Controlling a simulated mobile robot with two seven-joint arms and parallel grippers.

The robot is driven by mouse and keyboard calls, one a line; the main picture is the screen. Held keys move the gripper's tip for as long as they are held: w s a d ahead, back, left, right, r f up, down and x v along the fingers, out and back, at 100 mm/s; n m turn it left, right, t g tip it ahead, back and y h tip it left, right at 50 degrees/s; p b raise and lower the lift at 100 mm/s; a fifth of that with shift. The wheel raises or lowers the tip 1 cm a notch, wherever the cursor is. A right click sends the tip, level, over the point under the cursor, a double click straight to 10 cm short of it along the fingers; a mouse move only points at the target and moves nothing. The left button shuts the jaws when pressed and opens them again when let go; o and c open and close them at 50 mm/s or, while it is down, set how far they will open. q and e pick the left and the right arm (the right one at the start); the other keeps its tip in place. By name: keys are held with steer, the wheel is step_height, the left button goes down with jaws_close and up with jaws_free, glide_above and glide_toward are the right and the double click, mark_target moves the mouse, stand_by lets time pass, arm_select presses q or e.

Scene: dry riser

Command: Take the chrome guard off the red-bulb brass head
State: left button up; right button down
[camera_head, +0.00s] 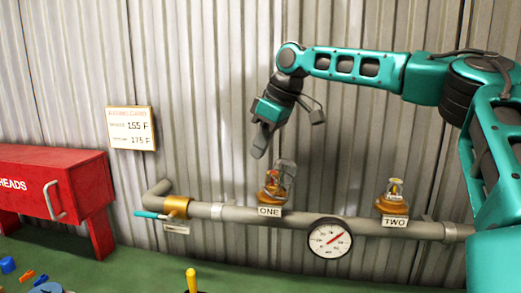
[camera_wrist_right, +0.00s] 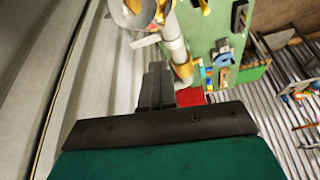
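A brass head stands on the pipe at label ONE (camera_head: 270,197), with a reddish bulb inside a grey, see-through-looking chrome guard (camera_head: 287,172) that seems to lean right. A second brass head (camera_head: 393,205) stands at label TWO, with a smaller pale guard around a yellow-orange bulb; the exact bulb colours are hard to tell. My right gripper (camera_head: 259,153) points down just above and left of head ONE, apart from it. Its dark fingers (camera_wrist_right: 157,85) look closed together with nothing between them. A chrome guard (camera_wrist_right: 130,12) shows at the wrist view's top edge. My left gripper is out of view.
The grey pipe (camera_head: 335,224) runs along the corrugated wall, with a gauge (camera_head: 329,238) and a teal-handled valve (camera_head: 176,207). A red box (camera_head: 75,185) stands left. Small coloured parts lie on the green bench (camera_head: 130,275). A card (camera_head: 131,128) hangs on the wall.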

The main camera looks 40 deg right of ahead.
steer(key=shift+r, duration=1.85)
steer(key=c, duration=1.4)
jaws_free()
steer(key=v, duration=1.3)
